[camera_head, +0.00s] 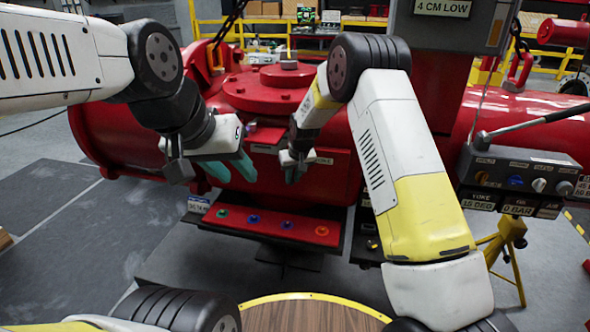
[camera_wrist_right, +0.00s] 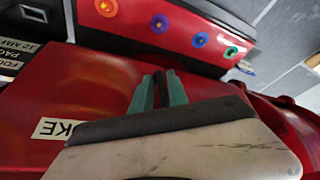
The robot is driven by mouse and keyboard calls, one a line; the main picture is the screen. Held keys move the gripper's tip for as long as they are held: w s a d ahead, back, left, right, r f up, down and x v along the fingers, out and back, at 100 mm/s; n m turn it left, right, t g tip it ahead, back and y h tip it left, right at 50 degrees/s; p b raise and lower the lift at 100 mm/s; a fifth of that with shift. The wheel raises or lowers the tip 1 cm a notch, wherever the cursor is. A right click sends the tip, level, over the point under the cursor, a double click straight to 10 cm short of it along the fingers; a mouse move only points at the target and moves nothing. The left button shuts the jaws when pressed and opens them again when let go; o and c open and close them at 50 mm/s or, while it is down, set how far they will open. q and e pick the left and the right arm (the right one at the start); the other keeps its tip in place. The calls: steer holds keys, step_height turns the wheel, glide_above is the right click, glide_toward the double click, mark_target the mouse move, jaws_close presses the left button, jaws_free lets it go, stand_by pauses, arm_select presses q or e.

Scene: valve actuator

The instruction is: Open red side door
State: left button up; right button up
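The red yoke housing (camera_head: 305,195) stands in the middle of the head view, under a round bolted cover. In the right wrist view a flat red panel (camera_wrist_right: 80,85) with a partly hidden label ending in "KE" lies close to my right gripper (camera_wrist_right: 160,90). Its teal fingers are close together, with a narrow dark strip between them and nothing clearly held. My left gripper (camera_head: 232,170) is open and empty before the housing, left of my right gripper. My grippers and right arm cover much of the housing, so the side door's outline and state are unclear.
A red button panel (camera_head: 270,226) with several coloured buttons juts out below the housing. A control box (camera_head: 520,172) with knobs and a lever stands at the right. A yellow stand (camera_head: 508,250) is below it. Grey floor (camera_head: 75,240) is open at the left.

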steer(key=shift+w+a, duration=0.25)
steer(key=shift+w, duration=0.3)
steer(key=shift+w+a+f, duration=0.15)
steer(key=shift+w+f, duration=0.1)
steer(key=shift+f, duration=0.3)
jaws_close()
stand_by(0.7)
